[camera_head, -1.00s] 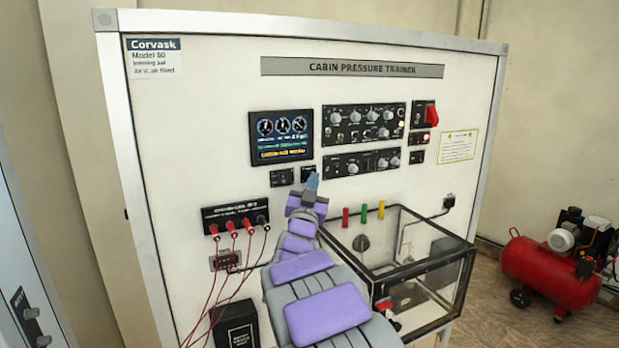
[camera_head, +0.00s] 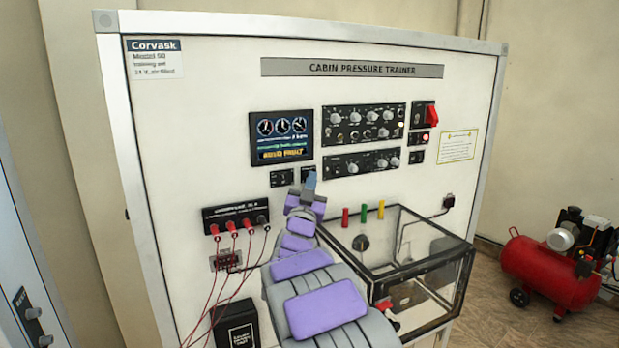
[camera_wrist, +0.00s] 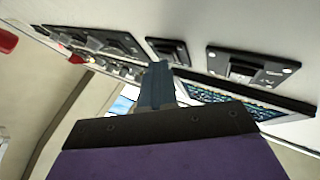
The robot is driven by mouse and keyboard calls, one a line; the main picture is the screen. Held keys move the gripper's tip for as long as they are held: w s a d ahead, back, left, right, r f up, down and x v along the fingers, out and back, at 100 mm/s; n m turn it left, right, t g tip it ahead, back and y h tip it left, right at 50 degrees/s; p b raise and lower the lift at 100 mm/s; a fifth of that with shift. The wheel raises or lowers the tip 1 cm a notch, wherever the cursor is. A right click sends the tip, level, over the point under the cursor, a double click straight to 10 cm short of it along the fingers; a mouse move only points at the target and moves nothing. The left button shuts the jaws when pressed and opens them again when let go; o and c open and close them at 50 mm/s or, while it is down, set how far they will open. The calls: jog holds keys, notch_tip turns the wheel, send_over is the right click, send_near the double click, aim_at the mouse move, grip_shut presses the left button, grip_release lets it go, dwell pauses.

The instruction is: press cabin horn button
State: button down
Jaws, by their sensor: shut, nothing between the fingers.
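Two small black plates sit on the panel below the display. The left plate (camera_head: 281,178) is clear of my arm, and the right plate (camera_head: 307,172) is partly hidden behind my gripper (camera_head: 311,180). Their labels are too small to read, so I cannot tell which one carries the cabin horn button. In the wrist view, my gripper (camera_wrist: 158,85) is shut and empty, its blue-grey fingertips pointing at the panel close to one small plate (camera_wrist: 168,50). Another plate (camera_wrist: 248,68) with a raised switch or button lies to the right. Contact cannot be made out.
The display (camera_head: 282,138) shows dials and an amber line. Knob panels (camera_head: 363,125) and a red switch (camera_head: 431,117) are to the right. A clear box (camera_head: 440,270) juts out below right. Red leads (camera_head: 215,275) hang at lower left.

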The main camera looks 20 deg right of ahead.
dwell(0.4)
jog(key=shift+s+f+b, duration=0.15)
jog(key=shift+s+b, duration=0.2)
jog(key=shift+s, duration=0.4)
jog(key=s+b, duration=0.1)
jog(key=s, duration=0.4)
jog(key=shift+d+b, duration=0.1)
jog(key=shift+b, duration=0.3)
dwell(0.5)
